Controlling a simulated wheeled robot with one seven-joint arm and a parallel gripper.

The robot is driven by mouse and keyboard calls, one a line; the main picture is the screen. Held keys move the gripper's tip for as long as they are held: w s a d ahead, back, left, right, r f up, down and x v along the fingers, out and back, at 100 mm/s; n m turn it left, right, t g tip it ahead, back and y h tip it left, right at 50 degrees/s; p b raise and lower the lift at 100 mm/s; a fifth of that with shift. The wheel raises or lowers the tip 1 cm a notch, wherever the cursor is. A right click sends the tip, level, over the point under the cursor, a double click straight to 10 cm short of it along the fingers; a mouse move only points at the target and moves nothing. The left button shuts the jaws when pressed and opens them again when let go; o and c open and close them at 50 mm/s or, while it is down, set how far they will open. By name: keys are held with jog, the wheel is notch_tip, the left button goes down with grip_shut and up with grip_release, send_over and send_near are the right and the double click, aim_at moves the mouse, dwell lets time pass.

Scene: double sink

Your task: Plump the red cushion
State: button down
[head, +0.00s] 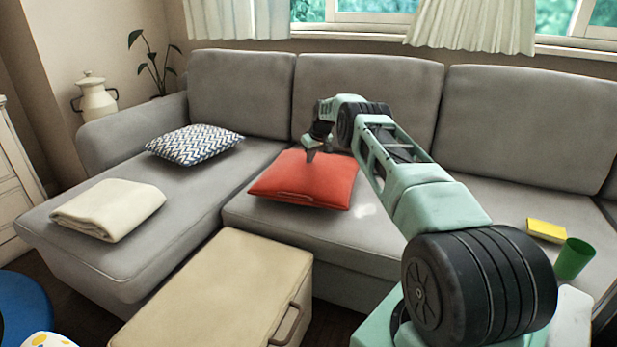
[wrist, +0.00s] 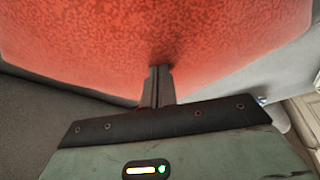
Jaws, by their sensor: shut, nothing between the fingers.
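The red cushion (head: 304,181) lies flat on the middle seat of the grey sofa in the head view. It fills the upper part of the wrist view (wrist: 150,40). My gripper (head: 310,155) points down at the cushion's back part in the head view. In the wrist view its fingers (wrist: 159,72) are together with nothing between them, and their tips are at the red cloth. I cannot tell how hard they press. The cushion's back right corner is partly hidden behind my arm.
A zigzag cushion (head: 195,144) and a folded cream blanket (head: 108,209) lie on the chaise at left. A beige ottoman (head: 215,290) stands in front. A yellow sponge (head: 546,230) and a green cup (head: 573,259) are at right.

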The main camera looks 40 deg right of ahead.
jog(key=shift+r, duration=0.15)
jog(key=shift+f+b, duration=0.4)
jog(key=shift+f, duration=0.15)
jog(key=shift+r+p, duration=0.3)
jog(key=shift+r, duration=0.3)
notch_tip(320, 180, up, 6)
jog(key=p, duration=0.3)
dwell(0.4)
